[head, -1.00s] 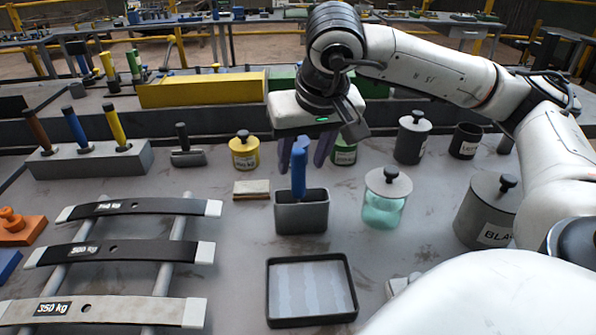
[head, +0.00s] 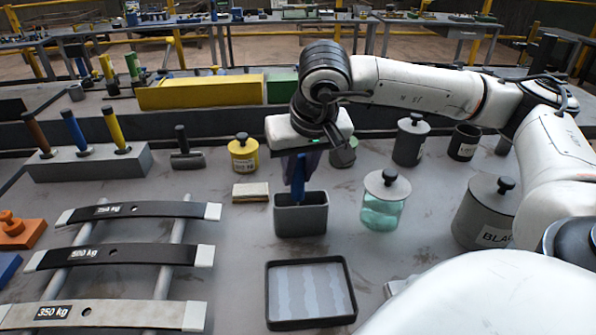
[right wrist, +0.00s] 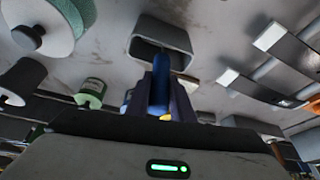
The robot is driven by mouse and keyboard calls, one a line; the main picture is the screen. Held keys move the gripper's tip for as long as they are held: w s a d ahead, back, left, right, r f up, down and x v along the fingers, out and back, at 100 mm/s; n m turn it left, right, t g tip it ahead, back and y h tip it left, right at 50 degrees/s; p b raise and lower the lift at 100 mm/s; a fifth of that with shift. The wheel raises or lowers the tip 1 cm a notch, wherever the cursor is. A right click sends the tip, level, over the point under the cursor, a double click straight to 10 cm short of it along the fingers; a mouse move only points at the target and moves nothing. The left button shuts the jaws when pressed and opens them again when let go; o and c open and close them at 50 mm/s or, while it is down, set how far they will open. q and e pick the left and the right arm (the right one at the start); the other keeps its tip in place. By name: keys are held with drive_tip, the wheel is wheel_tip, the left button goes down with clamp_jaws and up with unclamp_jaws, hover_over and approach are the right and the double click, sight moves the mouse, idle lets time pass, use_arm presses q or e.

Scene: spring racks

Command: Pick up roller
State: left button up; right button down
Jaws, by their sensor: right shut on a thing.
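The roller shows as a blue handle (head: 298,188) standing upright out of a grey holder (head: 301,219) on the table. The lower part of the roller is hidden inside the holder. My right gripper (head: 300,166) is above the holder, pointing down, with its dark fingers around the upper part of the handle. In the right wrist view the two fingers are shut on the blue handle (right wrist: 160,92), with the open holder (right wrist: 160,42) beyond them. My left gripper is not in view.
A black-rimmed tray (head: 311,319) lies in front of the holder. A glass jar (head: 384,199) stands close on the right, a small block (head: 250,192) on the left. Leaf springs (head: 120,255) lie on a rack at left. A yellow box (head: 201,91) stands behind.

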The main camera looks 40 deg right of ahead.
wheel_tip(320, 180, up, 10)
idle(0.5)
idle(0.6)
